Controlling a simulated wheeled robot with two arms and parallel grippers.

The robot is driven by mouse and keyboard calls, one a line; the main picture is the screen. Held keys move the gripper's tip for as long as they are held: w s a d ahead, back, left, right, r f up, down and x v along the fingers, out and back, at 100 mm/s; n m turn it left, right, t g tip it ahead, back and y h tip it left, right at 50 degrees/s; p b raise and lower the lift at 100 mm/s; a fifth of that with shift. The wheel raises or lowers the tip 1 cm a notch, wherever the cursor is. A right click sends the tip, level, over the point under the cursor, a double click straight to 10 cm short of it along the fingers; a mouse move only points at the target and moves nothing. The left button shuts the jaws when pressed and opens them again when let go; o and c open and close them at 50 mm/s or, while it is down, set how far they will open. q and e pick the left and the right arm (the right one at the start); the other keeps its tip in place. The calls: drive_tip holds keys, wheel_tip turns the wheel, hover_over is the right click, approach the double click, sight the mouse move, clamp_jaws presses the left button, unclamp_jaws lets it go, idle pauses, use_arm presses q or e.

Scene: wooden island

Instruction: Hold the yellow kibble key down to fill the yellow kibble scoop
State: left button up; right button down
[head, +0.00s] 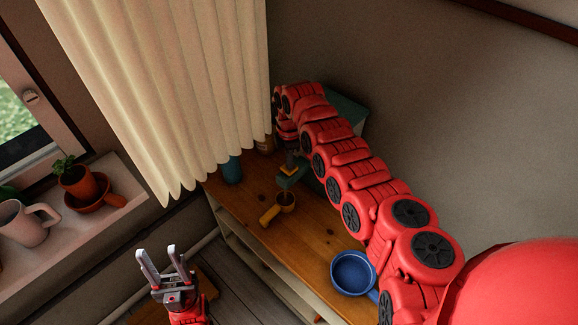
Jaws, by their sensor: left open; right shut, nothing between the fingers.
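The yellow kibble scoop (286,199) sits on the wooden counter below the green dispenser's (291,178) front, its handle (269,215) pointing toward the front left. A small yellow patch, perhaps the yellow kibble key (290,161), shows just above it. My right arm reaches over the counter. My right gripper (288,145) is shut and empty, small and dark at the yellow patch; I cannot tell whether it touches or presses it. The scoop's fill is too small to tell. My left gripper (158,253) is open and empty, pointing up, left of the counter and away from the scoop.
A blue pan (353,271) lies on the counter's near part beside my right arm. A blue container (231,170) stands at the back left by the curtain (170,80). A window sill at left holds a mug (24,224) and a potted plant (78,182). The counter between scoop and pan is clear.

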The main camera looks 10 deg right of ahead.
idle(0.3)
wheel_tip(320, 180, up, 6)
drive_tip(key=shift+p, duration=1.2)
drive_tip(key=shift+r, duration=0.15)
